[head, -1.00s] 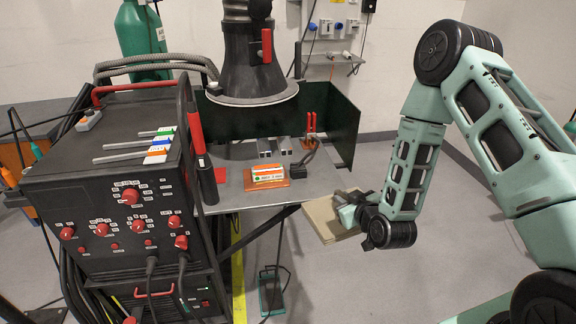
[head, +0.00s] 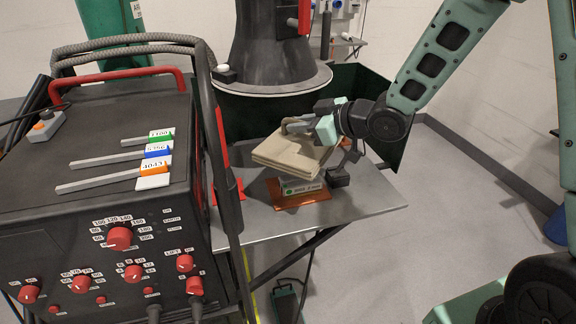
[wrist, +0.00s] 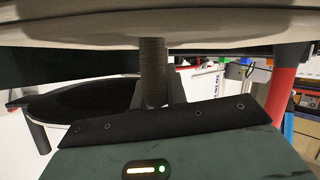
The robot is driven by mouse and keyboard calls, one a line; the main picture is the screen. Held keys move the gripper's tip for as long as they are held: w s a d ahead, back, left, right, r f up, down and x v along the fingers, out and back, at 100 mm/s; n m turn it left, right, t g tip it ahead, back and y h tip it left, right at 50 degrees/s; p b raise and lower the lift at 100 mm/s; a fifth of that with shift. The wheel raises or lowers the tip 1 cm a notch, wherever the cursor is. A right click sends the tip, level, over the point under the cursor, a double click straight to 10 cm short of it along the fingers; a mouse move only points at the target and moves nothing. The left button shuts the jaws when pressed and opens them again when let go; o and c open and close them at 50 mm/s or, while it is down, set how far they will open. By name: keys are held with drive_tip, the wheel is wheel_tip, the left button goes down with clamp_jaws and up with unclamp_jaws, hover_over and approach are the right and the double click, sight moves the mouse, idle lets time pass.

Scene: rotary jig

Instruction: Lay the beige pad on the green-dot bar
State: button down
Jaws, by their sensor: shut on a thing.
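The beige pad (head: 290,150) is a thick folded cloth, held roughly flat by my gripper (head: 300,125) at its far edge. In the wrist view its pale edge (wrist: 200,30) spans the top. A small block with a white label and a green dot (head: 300,187), which looks like the green-dot bar, sits on an orange-brown plate (head: 318,196) on the table. The pad is over this block in the head view and hides its top. I cannot tell whether they touch.
The grey table (head: 365,200) has bare room at its right. A dark cone-shaped hood (head: 275,60) hangs behind the pad. A black welding machine (head: 60,215) stands at left, with green, blue and orange tagged bars (head: 115,164) on top. A black clamp (head: 338,176) is beside the block.

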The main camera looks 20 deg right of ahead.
wheel_tip(320, 180, down, 8)
drive_tip(key=shift+f, duration=0.1)
idle(0.4)
drive_tip(key=shift+f+b, duration=0.4)
drive_tip(key=shift+f, duration=0.1)
drive_tip(key=c, duration=1.4)
unclamp_jaws()
drive_tip(key=shift+r, duration=0.1)
